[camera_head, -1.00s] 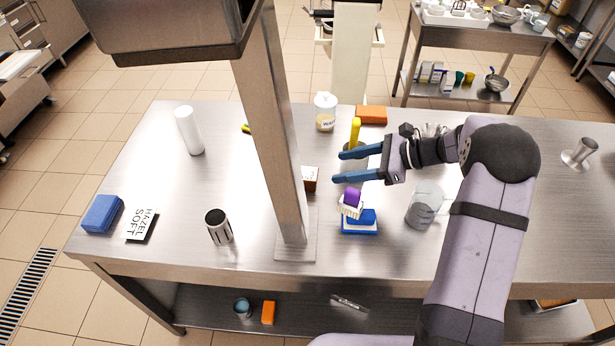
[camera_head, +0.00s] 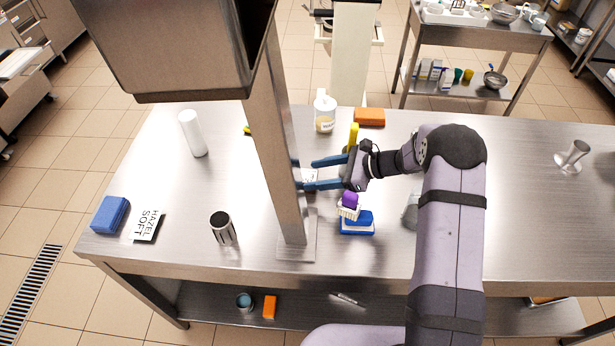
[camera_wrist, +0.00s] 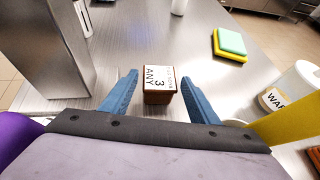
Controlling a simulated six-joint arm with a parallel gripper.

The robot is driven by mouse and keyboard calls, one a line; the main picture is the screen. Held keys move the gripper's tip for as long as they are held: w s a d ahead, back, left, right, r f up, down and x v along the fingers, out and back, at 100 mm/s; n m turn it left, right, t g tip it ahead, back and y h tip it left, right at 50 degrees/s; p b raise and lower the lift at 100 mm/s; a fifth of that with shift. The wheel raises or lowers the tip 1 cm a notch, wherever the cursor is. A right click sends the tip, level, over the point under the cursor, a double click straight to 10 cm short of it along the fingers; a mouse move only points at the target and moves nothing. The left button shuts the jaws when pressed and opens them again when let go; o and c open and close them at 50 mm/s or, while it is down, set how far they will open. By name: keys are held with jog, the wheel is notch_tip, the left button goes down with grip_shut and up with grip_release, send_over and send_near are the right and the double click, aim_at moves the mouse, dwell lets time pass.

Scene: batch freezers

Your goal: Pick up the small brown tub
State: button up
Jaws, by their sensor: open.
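The small brown tub (camera_wrist: 158,84) stands on the steel table in the wrist view, with a white label reading "ANY 3" on its lid. My gripper (camera_wrist: 158,79) is open, with one blue finger on each side of the tub and a gap visible on both sides. In the head view my gripper (camera_head: 302,174) reaches left, its fingertips close to the steel post. There the tub (camera_head: 310,176) shows only partly between the fingers; the post and fingers hide the rest.
The steel post (camera_head: 275,150) stands just left of the tub. A yellow object (camera_head: 353,135), a labelled white container (camera_head: 325,115) and an orange block (camera_head: 369,117) are behind my gripper. A purple-topped brush (camera_head: 349,205) and blue block (camera_head: 357,223) are in front. The right side of the table is mostly clear.

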aim_at(316, 177)
jog(key=shift+a+f, duration=0.2)
jog(key=shift+a, duration=0.15)
jog(key=c, duration=0.9)
jog(key=shift+w+r, duration=0.1)
jog(key=shift+r, duration=0.1)
notch_tip(316, 177, up, 18)
jog(key=b, duration=0.5)
jog(key=shift+f, duration=0.15)
